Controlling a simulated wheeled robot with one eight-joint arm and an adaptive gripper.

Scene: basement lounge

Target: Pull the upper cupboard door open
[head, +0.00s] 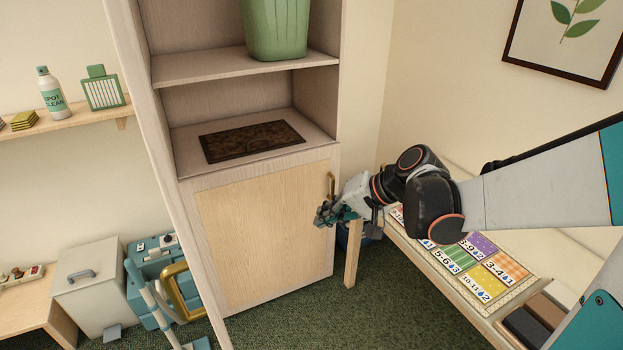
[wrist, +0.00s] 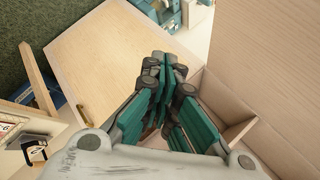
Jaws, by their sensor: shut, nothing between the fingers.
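In the head view, one pale wood door (head: 265,230) fills the lower part of a tall wooden cupboard (head: 270,162).
Above the door are open shelves with a dark mat (head: 250,141) and a green bin (head: 276,30). A low table (head: 495,305) with printed cards stands right, its leg (head: 352,250) near my gripper. Cleaning equipment (head: 160,275) stands left. Green carpet (head: 290,320) lies open in front.

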